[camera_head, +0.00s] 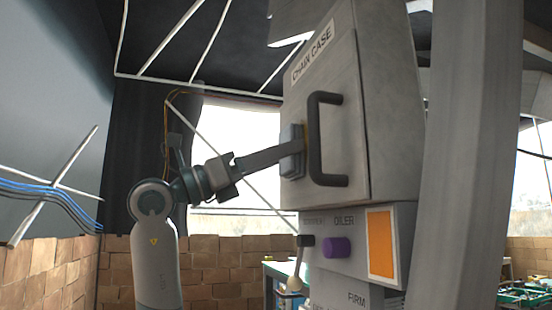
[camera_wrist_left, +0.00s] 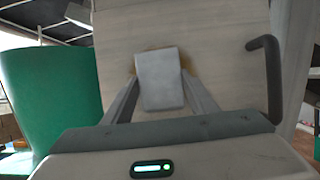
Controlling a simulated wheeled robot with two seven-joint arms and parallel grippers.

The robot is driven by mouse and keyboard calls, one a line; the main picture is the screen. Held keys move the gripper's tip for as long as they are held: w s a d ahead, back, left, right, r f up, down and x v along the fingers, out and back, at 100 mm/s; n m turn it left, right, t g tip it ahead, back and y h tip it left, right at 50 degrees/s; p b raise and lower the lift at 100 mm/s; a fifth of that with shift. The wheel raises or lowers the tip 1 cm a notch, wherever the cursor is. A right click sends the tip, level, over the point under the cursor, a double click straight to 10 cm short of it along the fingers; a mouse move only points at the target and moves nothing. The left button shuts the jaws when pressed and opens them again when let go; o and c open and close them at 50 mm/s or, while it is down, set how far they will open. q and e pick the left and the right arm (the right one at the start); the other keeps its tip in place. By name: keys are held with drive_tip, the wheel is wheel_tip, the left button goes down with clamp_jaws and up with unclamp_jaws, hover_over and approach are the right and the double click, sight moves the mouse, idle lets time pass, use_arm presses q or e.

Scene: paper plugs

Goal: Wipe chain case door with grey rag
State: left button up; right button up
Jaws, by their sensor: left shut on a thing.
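The chain case door (camera_head: 355,115) is a grey panel with a "CHAIN CASE" label and a dark bar handle (camera_head: 314,140). The door fills the middle of the left wrist view (camera_wrist_left: 215,55), with the handle at its right. My left gripper (camera_head: 283,154) reaches in from the left and is shut on the grey rag (camera_head: 291,152). The rag shows as a pale grey block between the fingers in the left wrist view (camera_wrist_left: 160,80). It is at the door face, left of the handle; firm contact is hard to tell. An orange-brown patch (camera_wrist_left: 184,60) shows behind it. My right gripper is out of view.
A grey column (camera_head: 470,150) stands at the right. A green object (camera_wrist_left: 50,95) is left in the wrist view.

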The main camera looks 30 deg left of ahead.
use_arm(q)
drive_tip(key=shift+s+d, duration=0.8)
drive_tip(key=shift+d, duration=0.2)
drive_tip(key=shift+d, duration=0.1)
drive_tip(key=s+d+b, duration=0.1)
drive_tip(key=s+d, duration=0.1)
drive_tip(key=shift+s+d+f, duration=0.1)
drive_tip(key=shift+s+d, duration=0.15)
drive_tip(key=shift+d, duration=0.1)
drive_tip(key=shift+w, duration=0.1)
idle(0.4)
drive_tip(key=shift+a, duration=0.15)
drive_tip(key=w+a, duration=0.2)
drive_tip(key=shift+w+a, duration=0.25)
drive_tip(key=shift+a, duration=0.05)
drive_tip(key=shift+w+a, duration=0.1)
idle(0.4)
